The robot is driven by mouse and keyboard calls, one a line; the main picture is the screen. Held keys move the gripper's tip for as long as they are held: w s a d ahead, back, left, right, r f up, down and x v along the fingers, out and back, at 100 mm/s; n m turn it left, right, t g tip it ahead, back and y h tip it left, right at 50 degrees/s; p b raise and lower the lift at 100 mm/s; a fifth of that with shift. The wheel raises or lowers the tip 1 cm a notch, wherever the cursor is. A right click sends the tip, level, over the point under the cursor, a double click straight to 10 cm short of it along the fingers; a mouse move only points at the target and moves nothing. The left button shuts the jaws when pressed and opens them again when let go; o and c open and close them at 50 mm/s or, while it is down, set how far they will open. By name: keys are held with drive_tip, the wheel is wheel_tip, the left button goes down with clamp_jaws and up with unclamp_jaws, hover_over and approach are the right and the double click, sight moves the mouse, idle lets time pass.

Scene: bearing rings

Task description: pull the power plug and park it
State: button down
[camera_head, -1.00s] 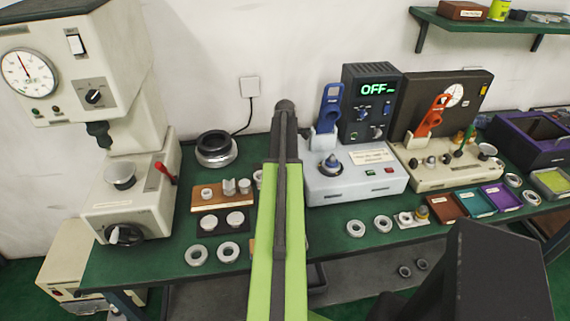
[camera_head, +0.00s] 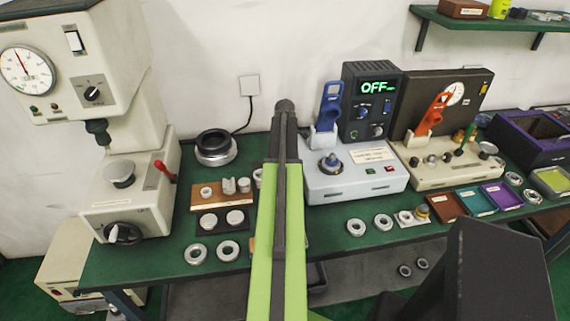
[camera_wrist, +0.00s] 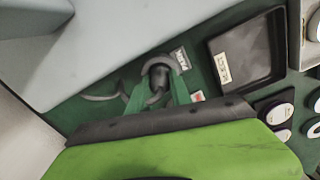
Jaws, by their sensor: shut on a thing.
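In the wrist view my gripper (camera_wrist: 158,92) has its two green fingers closed on a dark grey plug (camera_wrist: 159,76). A lighter grey curved piece (camera_wrist: 157,60) arcs around the plug's far side; I cannot tell whether they touch. A small label that seems to read PARK (camera_wrist: 180,59) lies just right of it on the green bench top. A grey cable (camera_wrist: 97,97) runs on the left of the fingers. In the head view my arm hides the gripper and the plug.
A dark labelled tray (camera_wrist: 262,75) lies right of the gripper, with round parts beyond it. A pale housing (camera_wrist: 90,50) stands close on the left. In the head view a grey unit (camera_head: 345,184) stands right of my arm, and a wall outlet (camera_head: 249,85) has a black cable.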

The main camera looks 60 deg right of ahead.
drive_tip(key=shift+f, duration=0.25)
drive_tip(key=c, duration=1.5)
unclamp_jaws()
drive_tip(key=shift+o, duration=0.2)
wheel_tip(320, 180, up, 11)
drive_tip(key=p, duration=1)
drive_tip(key=shift+p, duration=0.35)
